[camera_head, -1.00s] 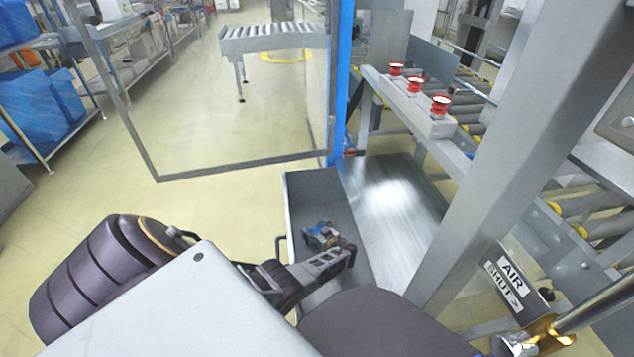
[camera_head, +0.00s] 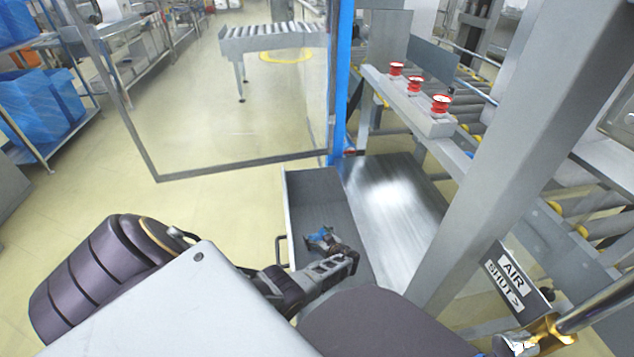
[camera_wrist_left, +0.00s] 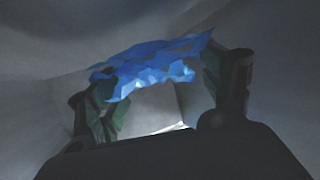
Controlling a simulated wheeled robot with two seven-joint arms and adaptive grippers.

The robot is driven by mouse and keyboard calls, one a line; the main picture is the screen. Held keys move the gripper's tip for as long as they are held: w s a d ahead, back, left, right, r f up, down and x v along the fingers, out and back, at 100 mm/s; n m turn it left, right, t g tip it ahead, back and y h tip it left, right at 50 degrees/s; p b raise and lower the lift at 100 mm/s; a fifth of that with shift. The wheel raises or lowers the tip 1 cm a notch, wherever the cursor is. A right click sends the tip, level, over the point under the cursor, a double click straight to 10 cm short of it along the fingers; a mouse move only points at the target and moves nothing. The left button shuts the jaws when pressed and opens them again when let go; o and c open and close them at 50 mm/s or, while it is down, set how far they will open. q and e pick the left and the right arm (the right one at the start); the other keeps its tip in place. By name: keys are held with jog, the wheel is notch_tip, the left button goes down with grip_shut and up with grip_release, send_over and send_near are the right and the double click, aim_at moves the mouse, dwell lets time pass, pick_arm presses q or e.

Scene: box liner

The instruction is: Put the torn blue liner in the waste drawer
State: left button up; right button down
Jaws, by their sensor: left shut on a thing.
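The torn blue liner (camera_wrist_left: 155,66) is a crumpled, ragged sheet spanning between the fingers of my left gripper in the left wrist view. In the head view only a small bit of the blue liner (camera_head: 321,238) shows at the fingertips. My left gripper (camera_head: 328,245) is shut on it, over the open grey waste drawer (camera_head: 312,188). Grey walls surround the gripper in the left wrist view, so it appears to be down inside the drawer. My arm hides the drawer's near end. I cannot see my right gripper.
A blue post (camera_head: 342,85) and a framed clear panel (camera_head: 215,100) stand behind the drawer. A metal plate (camera_head: 395,200) lies to its right, beside a thick grey post (camera_head: 490,170). Red buttons (camera_head: 414,85) sit on a ledge behind. Open floor lies left.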

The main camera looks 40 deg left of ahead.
pick_arm(q)
jog(key=shift+f, duration=0.5)
dwell(0.3)
jog(key=o, duration=0.7)
jog(key=shift+r, duration=0.25)
jog(key=shift+r, duration=0.3)
jog(key=shift+p+v, duration=2)
jog(key=shift+v, duration=4.05)
pick_arm(e)
jog(key=shift+s+d+r+g+h, duration=0.1)
jog(key=shift+d+r+g+h, duration=0.1)
jog(key=shift+r, duration=0.7)
jog(key=shift+s+d+r+g+h, duration=0.1)
jog(key=shift+d+r, duration=0.1)
jog(key=shift+r, duration=0.65)
